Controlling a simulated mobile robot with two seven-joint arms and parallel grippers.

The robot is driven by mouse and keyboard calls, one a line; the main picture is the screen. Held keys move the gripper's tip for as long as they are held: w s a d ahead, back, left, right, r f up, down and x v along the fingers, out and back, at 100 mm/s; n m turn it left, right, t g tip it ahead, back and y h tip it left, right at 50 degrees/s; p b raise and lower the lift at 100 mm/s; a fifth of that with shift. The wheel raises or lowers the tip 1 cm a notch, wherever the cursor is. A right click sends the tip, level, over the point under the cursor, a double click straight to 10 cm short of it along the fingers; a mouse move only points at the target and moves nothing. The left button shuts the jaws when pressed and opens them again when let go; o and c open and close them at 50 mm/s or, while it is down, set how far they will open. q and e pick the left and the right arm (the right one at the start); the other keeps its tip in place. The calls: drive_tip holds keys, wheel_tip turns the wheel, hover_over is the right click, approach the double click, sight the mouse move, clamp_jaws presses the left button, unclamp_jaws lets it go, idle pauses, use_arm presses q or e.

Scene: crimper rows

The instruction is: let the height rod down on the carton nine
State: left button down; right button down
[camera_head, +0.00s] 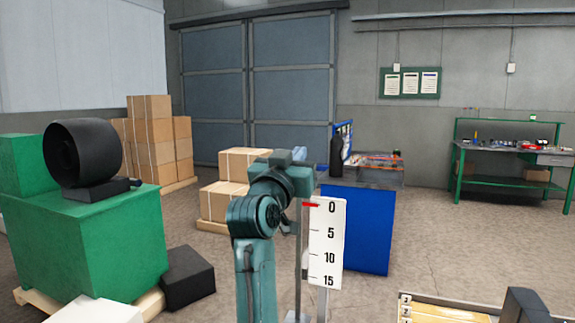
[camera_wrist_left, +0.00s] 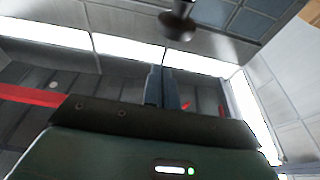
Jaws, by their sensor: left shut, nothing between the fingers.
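A white scale board (camera_head: 326,245) marked 0, 5, 10 and 15 stands upright near the middle of the head view, with a red pointer (camera_head: 311,204) at the 0 mark. A thin grey rod (camera_head: 305,245) runs upright along its left side. My left gripper (camera_head: 299,153) is raised above and left of the board's top, shut and empty. Its closed fingers also show in the left wrist view (camera_wrist_left: 161,88), with a dark round-ended part (camera_wrist_left: 178,22) beyond them. I cannot tell which carton is number nine. My right gripper is not in view.
A shallow yellowish tray (camera_head: 440,312) with small number marks shows at the bottom right, partly cut off. A blue cabinet (camera_head: 358,228) stands behind the board. A green block (camera_head: 95,245) with a black drum (camera_head: 82,153) is at left. Stacked cartons (camera_head: 152,130) stand behind.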

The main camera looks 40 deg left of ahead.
sight(298, 242)
use_arm(q)
drive_tip(key=f, duration=0.4)
drive_tip(key=shift+s, duration=0.2)
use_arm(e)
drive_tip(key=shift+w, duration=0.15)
